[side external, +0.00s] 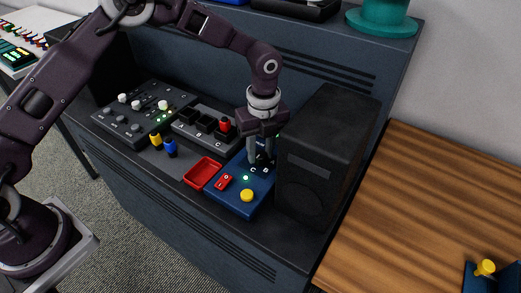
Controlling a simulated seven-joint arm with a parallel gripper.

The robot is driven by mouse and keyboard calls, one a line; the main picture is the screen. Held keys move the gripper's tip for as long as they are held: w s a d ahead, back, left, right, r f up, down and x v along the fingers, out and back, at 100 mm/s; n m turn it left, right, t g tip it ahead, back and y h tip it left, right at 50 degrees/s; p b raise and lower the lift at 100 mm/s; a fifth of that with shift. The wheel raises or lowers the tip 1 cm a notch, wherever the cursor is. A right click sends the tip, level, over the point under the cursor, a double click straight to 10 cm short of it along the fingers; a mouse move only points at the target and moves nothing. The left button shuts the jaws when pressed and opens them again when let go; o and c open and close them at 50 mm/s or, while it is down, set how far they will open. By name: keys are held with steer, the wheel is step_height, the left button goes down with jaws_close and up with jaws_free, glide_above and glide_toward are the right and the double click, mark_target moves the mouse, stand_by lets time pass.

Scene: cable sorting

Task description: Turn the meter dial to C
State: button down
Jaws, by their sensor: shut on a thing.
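The meter (232,199) is a blue box on the dark bench, with a yellow round knob (247,196), a small red part (223,181) and a green light on its top. White letters C and D show near the dial. The dial (263,161) is a dark knob at the back of the meter, mostly hidden by my gripper. My gripper (261,160) points down over it and is shut on the dial. Which letter the dial points to is too small and covered to tell.
A black speaker box (322,160) stands close to the right of my gripper. A red tray (202,172) lies left of the meter. Yellow (155,141) and blue (170,148) plugs, a socket block (197,123) and a grey control panel (140,113) are further left.

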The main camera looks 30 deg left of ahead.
steer(key=c, duration=1)
jaws_free()
steer(key=shift+c, duration=0.2)
steer(key=shift+r, duration=0.1)
